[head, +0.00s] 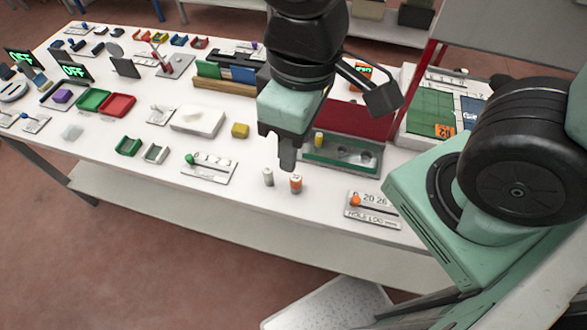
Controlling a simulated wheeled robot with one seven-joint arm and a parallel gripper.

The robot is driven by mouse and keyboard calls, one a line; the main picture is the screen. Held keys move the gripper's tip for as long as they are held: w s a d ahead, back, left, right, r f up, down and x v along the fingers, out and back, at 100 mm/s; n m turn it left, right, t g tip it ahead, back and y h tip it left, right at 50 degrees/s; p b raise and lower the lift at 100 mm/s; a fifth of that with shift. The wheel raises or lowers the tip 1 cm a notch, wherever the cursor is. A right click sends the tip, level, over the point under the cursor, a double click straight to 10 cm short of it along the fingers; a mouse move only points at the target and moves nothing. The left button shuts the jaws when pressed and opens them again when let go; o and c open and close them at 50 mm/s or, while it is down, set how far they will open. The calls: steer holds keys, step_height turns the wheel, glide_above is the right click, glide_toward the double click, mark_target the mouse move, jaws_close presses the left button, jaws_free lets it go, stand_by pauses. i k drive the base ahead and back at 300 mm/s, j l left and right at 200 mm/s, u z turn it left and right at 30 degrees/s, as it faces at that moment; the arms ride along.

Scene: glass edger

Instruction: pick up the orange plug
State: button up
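The orange plug (296,185) is a small upright cylinder with a pale top, standing on the white table near its front edge. A similar pale grey plug (268,177) stands just to its left. A yellow plug (319,139) stands in a green-lined tray (340,168) behind them. My gripper (287,163) points down, its fingertips above and slightly left of the orange plug, apparently not touching it. The fingers overlap in this view, so their gap is hidden.
A white panel (372,219) with an orange knob lies to the right of the plugs. Another panel (209,170) with a green knob lies to the left. A yellow block (240,131) and a white box (197,123) stand further back. Bare tabletop lies in front of the plugs.

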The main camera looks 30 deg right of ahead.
mark_target(295, 177)
steer(key=j+z, duration=0.8)
steer(key=z, duration=0.15)
steer(key=k+j+z, duration=0.15)
steer(key=j+z, duration=0.2)
steer(key=z, duration=0.15)
